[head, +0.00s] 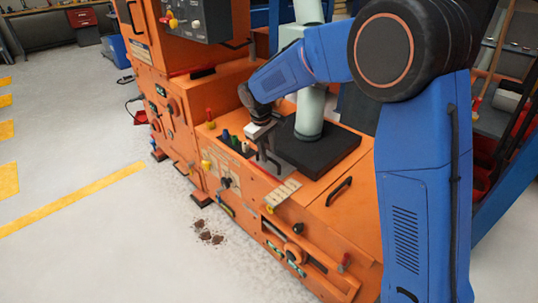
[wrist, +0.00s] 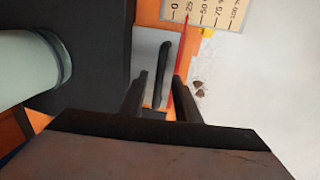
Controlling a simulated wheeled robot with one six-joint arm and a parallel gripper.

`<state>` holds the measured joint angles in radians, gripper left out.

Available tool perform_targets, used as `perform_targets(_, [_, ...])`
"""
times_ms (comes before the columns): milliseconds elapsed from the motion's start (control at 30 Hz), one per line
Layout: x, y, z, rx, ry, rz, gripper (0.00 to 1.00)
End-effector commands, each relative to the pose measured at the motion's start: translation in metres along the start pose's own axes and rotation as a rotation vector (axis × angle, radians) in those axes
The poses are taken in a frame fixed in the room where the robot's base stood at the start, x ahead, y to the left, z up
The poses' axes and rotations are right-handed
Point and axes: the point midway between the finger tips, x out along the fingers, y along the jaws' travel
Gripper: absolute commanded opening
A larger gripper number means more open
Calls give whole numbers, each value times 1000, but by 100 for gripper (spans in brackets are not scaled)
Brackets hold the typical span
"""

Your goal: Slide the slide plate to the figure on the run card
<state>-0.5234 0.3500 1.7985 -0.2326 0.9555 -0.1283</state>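The slide plate (wrist: 147,48) is a grey plate with an upright black handle (wrist: 162,72) in the wrist view. A red pointer (wrist: 186,50) beside it reaches the pale scale (wrist: 212,14), marked from 0 to 100 %. Its tip is at about the 25 mark. My gripper (wrist: 161,76) has its two fingers apart, one on each side of the handle, with gaps visible on both sides. In the head view my gripper (head: 264,152) is low over the orange machine top, and the scale (head: 282,194) lies nearer the camera. I cannot make out a run card.
A pale green pipe (head: 309,95) rises from a black block (head: 312,150) close beside my gripper. Coloured knobs (head: 232,141) stand on the orange machine (head: 215,95) to the left. A black handle (head: 339,191) is on the machine top.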

Motion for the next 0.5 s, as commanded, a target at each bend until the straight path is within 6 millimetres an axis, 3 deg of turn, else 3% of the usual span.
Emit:
perform_targets(200, [14, 0, 0, 0, 0, 0, 30])
perform_targets(500, [15, 0, 0, 0, 0, 0, 28])
